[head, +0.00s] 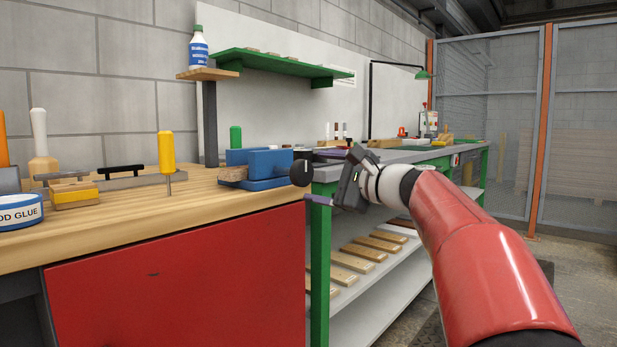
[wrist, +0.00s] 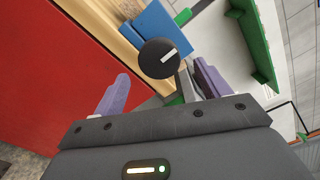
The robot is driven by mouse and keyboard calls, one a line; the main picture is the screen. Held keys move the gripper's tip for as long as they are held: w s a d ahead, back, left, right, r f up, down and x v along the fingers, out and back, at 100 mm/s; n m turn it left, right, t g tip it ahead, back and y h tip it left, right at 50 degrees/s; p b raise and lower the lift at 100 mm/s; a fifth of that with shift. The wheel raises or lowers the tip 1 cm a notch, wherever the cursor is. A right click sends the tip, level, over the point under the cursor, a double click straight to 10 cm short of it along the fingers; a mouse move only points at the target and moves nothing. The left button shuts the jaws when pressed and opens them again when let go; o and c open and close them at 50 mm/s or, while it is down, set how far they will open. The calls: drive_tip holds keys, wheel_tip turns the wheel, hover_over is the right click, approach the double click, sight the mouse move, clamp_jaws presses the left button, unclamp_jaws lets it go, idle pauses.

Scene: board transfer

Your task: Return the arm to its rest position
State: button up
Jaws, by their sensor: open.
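My gripper (head: 317,178) is at the end of my raised red arm, in front of the green-framed bench's near end, in the head view. In the wrist view my gripper (wrist: 160,74) has its two purple fingers wide apart. No board shows between them. A round black knob (head: 301,173) with a pale mark sits by the fingers; it also shows in the wrist view (wrist: 158,58), on a grey stem. I cannot tell whether a finger touches it.
A wooden workbench (head: 235,207) with a red front (head: 180,285) stands left, bearing a blue vise (head: 268,165) and tools. The green-framed bench (head: 320,260) has several boards (head: 352,263) on its lower shelf. A green wall shelf (head: 275,64) hangs above. Open floor (head: 585,265) lies right.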

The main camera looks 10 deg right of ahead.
drive_tip(key=shift+v, duration=1.25)
drive_tip(key=s+a+f+n+g+h+p, duration=0.2)
drive_tip(key=s+a+f+n+g+p, duration=0.15)
drive_tip(key=s+a+f, duration=0.35)
drive_tip(key=s+a+f+n+g+h+p, duration=0.25)
drive_tip(key=s+f+n, duration=0.3)
drive_tip(key=s, duration=0.45)
drive_tip(key=s+d+f+n+g+h+p, duration=0.3)
drive_tip(key=s+f+n+h, duration=0.3)
drive_tip(key=s+f, duration=0.5)
drive_tip(key=s+d+n, duration=0.1)
drive_tip(key=s, duration=0.2)
drive_tip(key=shift+d+f+p, duration=0.15)
drive_tip(key=shift+f+p, duration=0.2)
drive_tip(key=shift+p, duration=0.05)
drive_tip(key=shift+s, duration=0.15)
